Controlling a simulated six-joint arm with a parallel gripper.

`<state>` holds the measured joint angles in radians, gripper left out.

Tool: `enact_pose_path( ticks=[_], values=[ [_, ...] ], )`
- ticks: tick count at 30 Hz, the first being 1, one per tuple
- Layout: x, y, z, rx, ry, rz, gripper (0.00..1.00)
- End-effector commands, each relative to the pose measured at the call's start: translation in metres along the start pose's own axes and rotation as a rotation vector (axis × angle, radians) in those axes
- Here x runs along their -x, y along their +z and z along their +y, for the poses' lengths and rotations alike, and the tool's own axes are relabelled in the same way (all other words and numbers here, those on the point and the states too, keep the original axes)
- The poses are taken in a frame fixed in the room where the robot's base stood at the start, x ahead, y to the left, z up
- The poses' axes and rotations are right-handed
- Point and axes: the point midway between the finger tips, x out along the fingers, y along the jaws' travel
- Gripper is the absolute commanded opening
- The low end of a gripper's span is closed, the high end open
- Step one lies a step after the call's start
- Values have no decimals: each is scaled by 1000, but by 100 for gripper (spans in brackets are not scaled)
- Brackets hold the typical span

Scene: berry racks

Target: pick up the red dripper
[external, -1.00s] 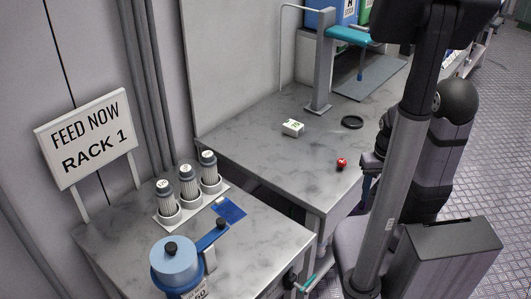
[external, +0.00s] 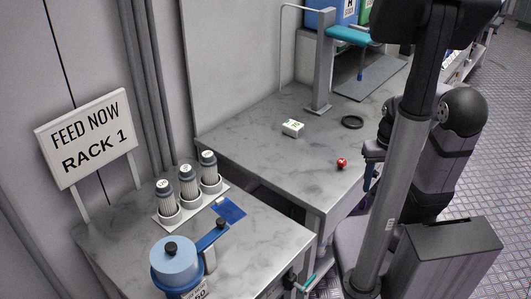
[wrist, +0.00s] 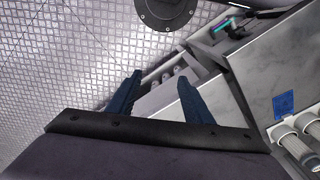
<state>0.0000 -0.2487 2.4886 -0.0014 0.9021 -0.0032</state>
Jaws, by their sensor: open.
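A small red thing with a pale mark (external: 341,163), which I take to be the red dripper, sits near the right front edge of the far marble counter. It does not show clearly in the wrist view. My gripper (wrist: 160,77) shows two dark blue fingers spread apart with nothing between them, over the floor and the counter's side. In the external view my arm is right of the red thing, partly hidden behind my grey column. My gripper is apart from the red thing.
A white labelled box (external: 293,128) and a black ring (external: 352,122) lie on the far counter (external: 250,145). The near counter holds several capped cylinders (external: 188,184), a blue card (external: 229,209) and a blue pot (external: 175,262). A gap separates the counters.

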Motion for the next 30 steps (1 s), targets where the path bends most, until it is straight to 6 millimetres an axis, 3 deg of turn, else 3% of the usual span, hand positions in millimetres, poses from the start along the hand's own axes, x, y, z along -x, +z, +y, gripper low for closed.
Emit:
enact_pose_path(
  ticks=[2,11,17,23,26,30],
  values=[
    [11,-1,0,6,3,2,46],
    [6,-4,6,268,130,-116,46],
    [6,-15,12,532,265,-221,46],
    [8,-51,11,969,512,-381,46],
    [11,-81,-1,1221,678,-463,46],
    [12,-120,-32,1522,905,-553,46]
  ],
)
